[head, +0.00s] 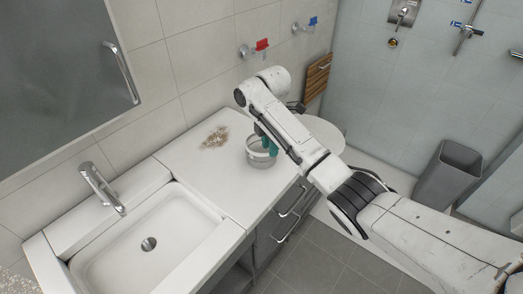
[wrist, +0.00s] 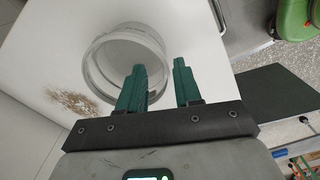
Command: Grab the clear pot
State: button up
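The clear pot (head: 261,161) is a round, low, see-through vessel standing upright on the white counter, near its front right end. It also shows in the wrist view (wrist: 118,50), open side up. My gripper (head: 266,143) points down at the pot from above, its two teal fingers apart with nothing held between them. In the wrist view the gripper (wrist: 159,65) has its left finger over the pot's inside and its right finger just outside the right rim. I cannot tell whether either finger touches the pot or how far below the rim they reach.
The white counter (head: 190,163) has a scattered brown patch (head: 215,137) left of the pot. A sink (head: 150,245) with a tap (head: 103,187) lies at the left. Drawer handles (head: 286,212) stick out below the counter. A grey bin (head: 447,177) stands at the right.

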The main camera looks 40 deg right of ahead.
aim_at(269, 166)
jog(key=shift+s+a+f+p, duration=0.1)
jog(key=shift+a+f+p, duration=0.1)
jog(key=shift+f, duration=0.95)
jog(key=shift+a+f+p, duration=0.1)
jog(key=shift+f+p, duration=0.05)
jog(key=shift+f, duration=0.95)
grip_shut()
